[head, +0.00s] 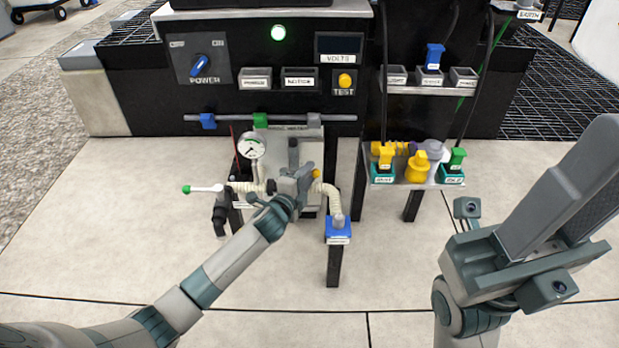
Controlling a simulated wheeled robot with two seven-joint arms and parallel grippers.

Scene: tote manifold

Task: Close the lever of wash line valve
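A small pipe manifold with a round gauge (251,147) stands in front of the black panel. A white lever with a green tip (203,189) sticks out level to the left from its left end. A yellow tip (316,174) shows at its right side, beside my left gripper (298,183). I cannot read which valve is the wash line one. My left gripper is at the middle of the manifold, to the right of the white lever, and hides part of the pipework. Its fingers are too small to judge. My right gripper (512,250) is at the near right, away from the manifold.
A rail with blue, green and grey clips (270,118) runs above the manifold. A blue block (338,229) stands on a post at the pipe's right end. A shelf with yellow and green fittings (415,179) is further right. The pale floor in front is clear.

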